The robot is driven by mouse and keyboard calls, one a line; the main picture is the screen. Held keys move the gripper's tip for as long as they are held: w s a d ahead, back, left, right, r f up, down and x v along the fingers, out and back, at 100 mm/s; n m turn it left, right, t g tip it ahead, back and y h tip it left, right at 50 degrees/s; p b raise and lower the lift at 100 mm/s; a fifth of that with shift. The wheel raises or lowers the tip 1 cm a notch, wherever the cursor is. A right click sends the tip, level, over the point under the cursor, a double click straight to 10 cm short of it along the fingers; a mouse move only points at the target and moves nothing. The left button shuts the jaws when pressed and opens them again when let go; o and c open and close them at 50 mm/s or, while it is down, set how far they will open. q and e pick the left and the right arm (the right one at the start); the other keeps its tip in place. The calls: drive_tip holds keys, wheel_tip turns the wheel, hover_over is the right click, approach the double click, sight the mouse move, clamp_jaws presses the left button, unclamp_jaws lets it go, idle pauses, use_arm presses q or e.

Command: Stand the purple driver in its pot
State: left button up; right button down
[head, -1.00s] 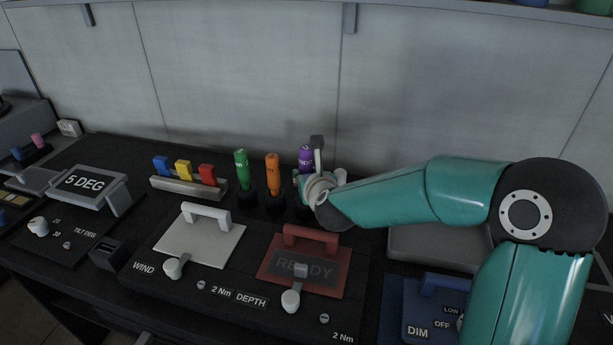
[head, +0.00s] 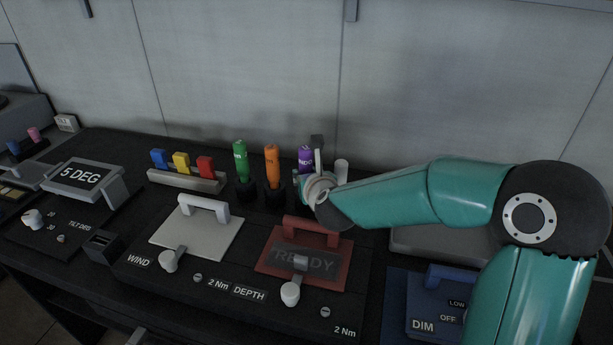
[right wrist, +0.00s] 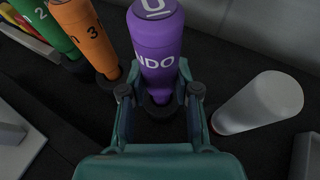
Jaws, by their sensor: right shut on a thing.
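The purple driver (head: 305,154) stands upright at the right end of the row of drivers in the head view. My right gripper (head: 312,180) is shut on it. In the right wrist view the purple driver (right wrist: 157,45) is between the two fingers of my right gripper (right wrist: 160,95). A dark round pot (right wrist: 158,106) shows around the driver's lower end, and the driver appears to stand in it. The gripper hides much of the pot, so how deep the driver sits cannot be told. My left gripper is not in view.
A green driver (head: 240,160) and an orange driver (head: 272,168) stand in dark pots to the left. A white cylinder (right wrist: 258,102) is close on the gripper's right. A red READY panel with a handle (head: 318,235) lies in front.

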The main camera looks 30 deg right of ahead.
drive_tip(key=shift+f+b, duration=0.4)
idle(0.3)
drive_tip(key=c, duration=0.8)
unclamp_jaws()
drive_tip(key=shift+o, duration=0.2)
drive_tip(key=v, duration=1.2)
drive_tip(key=shift+f, duration=0.1)
